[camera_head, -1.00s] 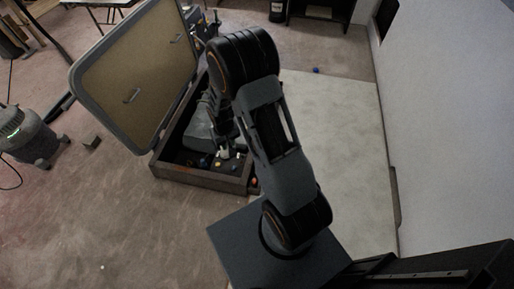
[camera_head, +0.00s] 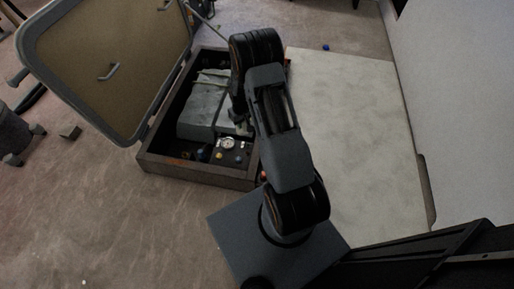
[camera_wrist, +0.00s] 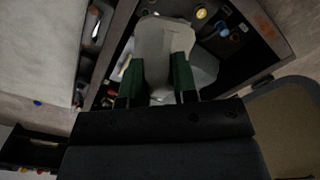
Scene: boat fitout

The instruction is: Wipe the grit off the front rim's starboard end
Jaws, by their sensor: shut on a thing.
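A dark open-topped locker shows in the head view, its front rim (camera_head: 205,175) facing me and its lid (camera_head: 100,70) raised at the left. Orange-brown grit lies near the rim's left end in that view; the grit (camera_wrist: 266,25) also shows on the rim at upper right in the wrist view. My gripper (camera_wrist: 158,66) has green fingers shut on a pale grey cloth-like wiper (camera_wrist: 160,38). In the head view my gripper (camera_head: 240,120) is over the locker's right side, back from the front rim and apart from the grit. My arm hides part of the right wall.
Grey padded blocks (camera_head: 202,103), a round gauge (camera_head: 228,143) and small coloured knobs are inside the locker. An orange ball (camera_head: 263,175) shows beside its front right corner. A pale panel (camera_head: 350,140) covers the floor at right, beside a white wall (camera_head: 465,110).

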